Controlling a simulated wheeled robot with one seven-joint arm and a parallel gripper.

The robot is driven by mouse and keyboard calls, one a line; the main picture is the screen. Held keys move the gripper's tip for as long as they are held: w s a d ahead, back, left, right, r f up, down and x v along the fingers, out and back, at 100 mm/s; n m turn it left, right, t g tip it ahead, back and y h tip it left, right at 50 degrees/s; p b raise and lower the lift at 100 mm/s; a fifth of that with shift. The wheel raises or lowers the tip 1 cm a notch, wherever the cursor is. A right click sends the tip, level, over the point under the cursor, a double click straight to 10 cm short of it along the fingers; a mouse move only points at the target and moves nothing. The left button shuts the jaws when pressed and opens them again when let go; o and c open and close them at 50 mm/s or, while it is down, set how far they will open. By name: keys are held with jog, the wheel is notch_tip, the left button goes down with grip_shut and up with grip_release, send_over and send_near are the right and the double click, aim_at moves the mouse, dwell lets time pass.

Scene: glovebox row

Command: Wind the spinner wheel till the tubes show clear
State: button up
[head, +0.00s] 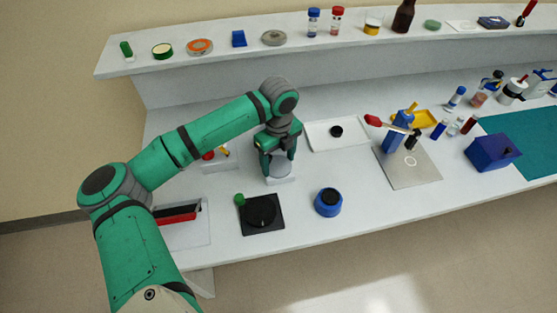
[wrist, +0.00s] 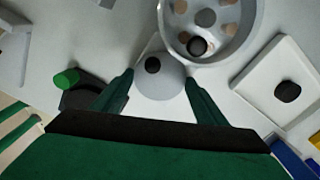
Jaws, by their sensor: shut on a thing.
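My gripper (head: 278,165) is low over the bench, its two dark green fingers (wrist: 159,77) on either side of a pale grey round piece (wrist: 160,86) with a black knob. I take this piece to be the spinner wheel; the gripper is shut on it. In the head view the wheel (head: 281,170) shows between the fingers above a white base (head: 283,181). Beside it in the wrist view is a round grey bowl (wrist: 254,27) with several brownish spots, seemingly tubes, around a grey hub. Whether their contents are clear cannot be told. My arm hides the bowl in the head view.
A black plate with a disc and green knob (head: 261,212) stands at the near left. A blue round pot (head: 328,202) is to the right. A white tray (head: 350,143) with a black knob lies behind. A grey plate (head: 414,170) and blue box (head: 493,152) are farther right.

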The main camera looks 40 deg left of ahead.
aim_at(278, 165)
jog(key=m, duration=0.5)
jog(key=shift+a+r+m, duration=0.1)
jog(key=shift+a+m, duration=0.05)
jog(key=shift+m, duration=2.45)
jog(key=o, duration=1.1)
jog(key=shift+c, duration=0.2)
notch_tip(278, 165, up, 11)
